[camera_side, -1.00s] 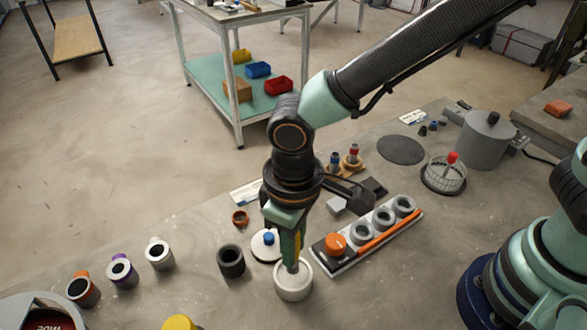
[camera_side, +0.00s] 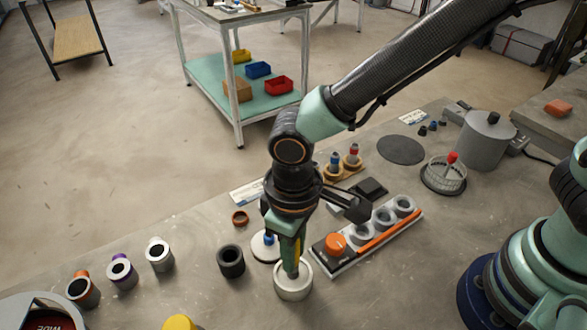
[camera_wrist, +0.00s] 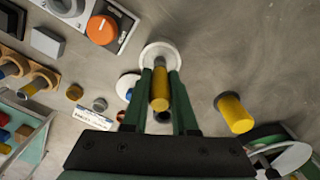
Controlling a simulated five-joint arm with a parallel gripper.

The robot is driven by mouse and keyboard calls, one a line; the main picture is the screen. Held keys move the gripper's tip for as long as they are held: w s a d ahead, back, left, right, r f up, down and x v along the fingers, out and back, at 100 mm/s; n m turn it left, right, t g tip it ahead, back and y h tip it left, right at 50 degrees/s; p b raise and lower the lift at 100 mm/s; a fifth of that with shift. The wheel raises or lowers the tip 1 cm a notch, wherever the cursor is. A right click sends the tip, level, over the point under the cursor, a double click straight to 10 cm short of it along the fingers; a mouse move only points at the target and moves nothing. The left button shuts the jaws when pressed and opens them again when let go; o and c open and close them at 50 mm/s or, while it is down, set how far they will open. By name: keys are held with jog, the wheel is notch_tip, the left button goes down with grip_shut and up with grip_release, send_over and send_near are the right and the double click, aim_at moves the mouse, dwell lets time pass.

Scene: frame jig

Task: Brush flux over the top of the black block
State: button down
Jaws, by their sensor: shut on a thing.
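My gripper (camera_side: 288,243) points down and is shut on the yellow handle of a brush (camera_wrist: 160,92). The brush's lower end is inside a white round pot (camera_side: 293,292), which also shows in the wrist view (camera_wrist: 147,51). The bristles are hidden by the pot wall, and I cannot tell how deep they sit. The black block (camera_side: 371,188) lies on the bench to the right of my gripper, behind the row of grey rings, with its flat top facing up. I cannot make out any flux on it.
A rack (camera_side: 345,262) with an orange knob and several grey rings stands right of the pot. A black cup (camera_side: 231,261) and a white disc (camera_side: 264,247) are close on the left. A yellow cylinder (camera_wrist: 235,113) stands nearby. The front bench is mostly clear.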

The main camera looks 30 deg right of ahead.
jog(key=shift+f, duration=1.6)
jog(key=shift+r, duration=3.3)
jog(key=w+d+r+m, duration=0.2)
jog(key=d, duration=0.7)
jog(key=w+d+r+m, duration=0.2)
jog(key=w+d, duration=0.1)
jog(key=d, duration=0.6)
jog(key=w+d+r+m, duration=0.2)
jog(key=d, duration=0.8)
jog(key=shift+w+r, duration=0.3)
jog(key=shift+w, duration=0.1)
